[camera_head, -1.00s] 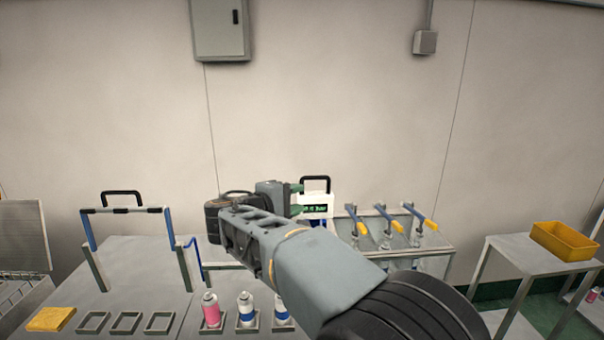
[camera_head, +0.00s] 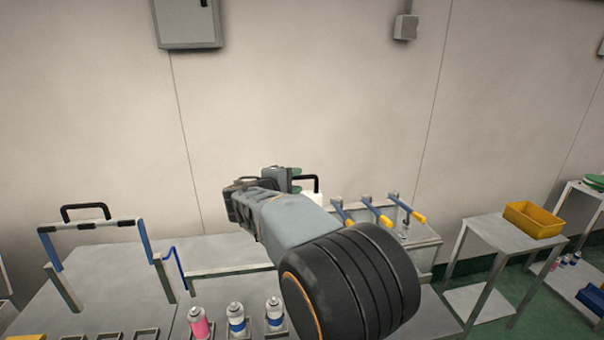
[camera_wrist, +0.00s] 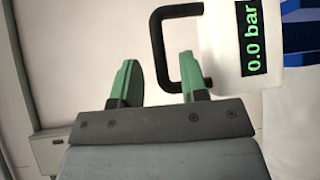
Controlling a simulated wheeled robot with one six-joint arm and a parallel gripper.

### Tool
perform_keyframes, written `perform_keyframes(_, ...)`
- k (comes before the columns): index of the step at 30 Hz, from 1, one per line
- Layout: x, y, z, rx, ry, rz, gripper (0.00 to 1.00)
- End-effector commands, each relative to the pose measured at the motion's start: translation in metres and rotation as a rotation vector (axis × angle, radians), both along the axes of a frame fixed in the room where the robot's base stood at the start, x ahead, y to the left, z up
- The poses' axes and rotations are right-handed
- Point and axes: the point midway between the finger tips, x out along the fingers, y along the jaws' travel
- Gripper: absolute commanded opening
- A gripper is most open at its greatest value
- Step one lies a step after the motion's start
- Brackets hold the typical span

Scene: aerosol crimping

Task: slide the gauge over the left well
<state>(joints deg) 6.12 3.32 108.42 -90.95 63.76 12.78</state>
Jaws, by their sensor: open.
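The gauge (camera_wrist: 232,55) is a white block with a black display reading 0.0 bar and a black loop handle (camera_wrist: 157,50). It lies at the right of the wrist view, turned sideways. My gripper (camera_wrist: 158,80) is open, its two green fingers at the handle, one overlapping the handle's opening; I see no grip on it. In the head view my gripper (camera_head: 295,180) covers much of the gauge, leaving the handle (camera_head: 312,180) and a white strip visible. I cannot tell which spot is the left well.
A bench unit with blue levers and yellow grips (camera_head: 375,212) stands right of the gauge. Cans in square holders (camera_head: 237,318) stand at the front. A barred frame with a black handle (camera_head: 88,224) is at left. A yellow bin (camera_head: 535,219) sits on a side table.

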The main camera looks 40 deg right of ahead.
Motion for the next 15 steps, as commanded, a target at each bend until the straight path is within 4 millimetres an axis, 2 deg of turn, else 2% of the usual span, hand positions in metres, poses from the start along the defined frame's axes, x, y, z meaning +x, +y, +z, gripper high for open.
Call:
perform_keyframes(6, 0.008, -0.026, -0.003, 0.000, 0.002, -0.004, 0.40)
perform_keyframes(15, 0.011, -0.037, -0.006, 0.000, 0.001, -0.003, 0.40)
